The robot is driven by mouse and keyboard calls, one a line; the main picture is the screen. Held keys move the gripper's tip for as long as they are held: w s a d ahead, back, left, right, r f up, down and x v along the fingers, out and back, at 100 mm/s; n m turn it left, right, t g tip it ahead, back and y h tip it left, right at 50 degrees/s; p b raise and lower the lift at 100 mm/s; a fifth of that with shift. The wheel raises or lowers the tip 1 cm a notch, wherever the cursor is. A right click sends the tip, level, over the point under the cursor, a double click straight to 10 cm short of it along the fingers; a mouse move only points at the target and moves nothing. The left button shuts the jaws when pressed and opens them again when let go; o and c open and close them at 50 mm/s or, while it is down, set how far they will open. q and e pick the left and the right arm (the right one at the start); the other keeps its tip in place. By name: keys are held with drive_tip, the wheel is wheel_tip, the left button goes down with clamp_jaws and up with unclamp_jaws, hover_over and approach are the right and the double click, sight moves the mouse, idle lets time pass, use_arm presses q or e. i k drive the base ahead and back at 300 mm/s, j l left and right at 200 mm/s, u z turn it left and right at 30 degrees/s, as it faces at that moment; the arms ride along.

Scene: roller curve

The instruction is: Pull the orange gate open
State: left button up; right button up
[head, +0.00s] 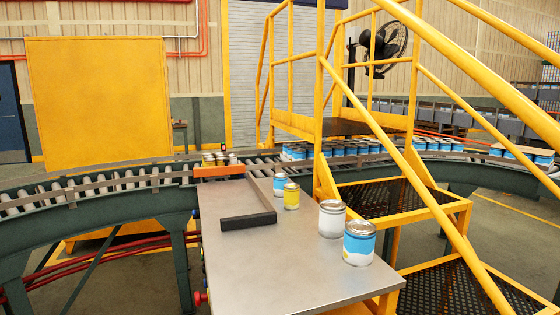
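The orange gate (218,171) is a low orange bar at the far left corner of the metal table, beside the curved roller conveyor (125,180). It lies across the conveyor's near side, with a small group of cans (219,158) right behind it. A dark grey angled rail (250,221) lies on the table near the gate's right end. I cannot tell where the gate is hinged. Neither of my grippers shows in the head view.
The metal table (270,265) holds blue, yellow and white cans (332,218) along its right side. Yellow stairs with railings (390,190) stand close on the right. More blue cans (340,149) sit on the conveyor behind. The table's front left is clear.

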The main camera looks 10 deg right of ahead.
sight(226, 170)
drive_tip(key=i+j+z, duration=0.1)
drive_tip(key=z, duration=0.4)
drive_tip(key=i+j+z, duration=0.1)
drive_tip(key=z, duration=0.35)
drive_tip(key=j+z, duration=0.25)
drive_tip(key=z, duration=0.25)
drive_tip(key=i+j+z, duration=0.1)
drive_tip(key=j+z, duration=0.15)
drive_tip(key=z, duration=0.25)
